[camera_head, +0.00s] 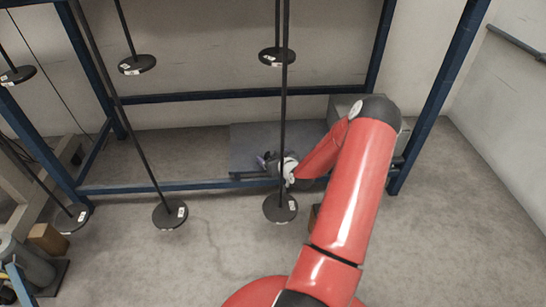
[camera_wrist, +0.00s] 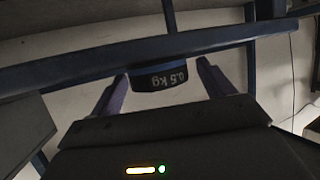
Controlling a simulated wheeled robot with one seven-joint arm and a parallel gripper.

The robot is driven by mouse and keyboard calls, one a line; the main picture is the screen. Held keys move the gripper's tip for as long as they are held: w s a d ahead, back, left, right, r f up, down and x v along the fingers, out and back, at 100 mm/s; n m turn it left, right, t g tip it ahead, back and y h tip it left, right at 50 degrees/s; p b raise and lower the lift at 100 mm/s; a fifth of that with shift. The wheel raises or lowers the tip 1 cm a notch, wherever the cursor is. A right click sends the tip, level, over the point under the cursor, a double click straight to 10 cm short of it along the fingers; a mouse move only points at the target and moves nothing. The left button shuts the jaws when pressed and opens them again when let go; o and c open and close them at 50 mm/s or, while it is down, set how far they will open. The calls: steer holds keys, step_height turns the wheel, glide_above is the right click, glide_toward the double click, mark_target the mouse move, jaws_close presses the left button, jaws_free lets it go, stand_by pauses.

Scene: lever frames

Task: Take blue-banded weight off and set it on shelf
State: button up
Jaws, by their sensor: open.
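A dark round weight (camera_wrist: 160,77) marked "0.5 kg" hangs on a rod in the wrist view. It sits between the two fingers of my gripper (camera_wrist: 162,70), which are spread with a gap on each side. In the head view my gripper (camera_head: 266,166) is small and partly hidden by a hanging rod and my wrist. Black discs hang on rods there, including a front disc (camera_head: 280,208) and an upper one (camera_head: 276,57). A flat grey surface (camera_head: 250,137), possibly the shelf, lies behind my gripper.
A blue frame (camera_head: 215,95) surrounds the rods, with a low crossbar (camera_head: 130,188) near my gripper. More discs hang at left (camera_head: 137,64) and lower left (camera_head: 170,214). A brown block (camera_head: 48,238) stands at far left. The floor at right is clear.

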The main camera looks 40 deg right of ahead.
steer(key=shift+s, duration=0.1)
steer(key=s+a+r, duration=0.1)
steer(key=s, duration=0.7)
steer(key=s+a+r+p, duration=0.1)
steer(key=s, duration=0.7)
steer(key=shift+s+a, duration=0.15)
steer(key=shift+a, duration=0.1)
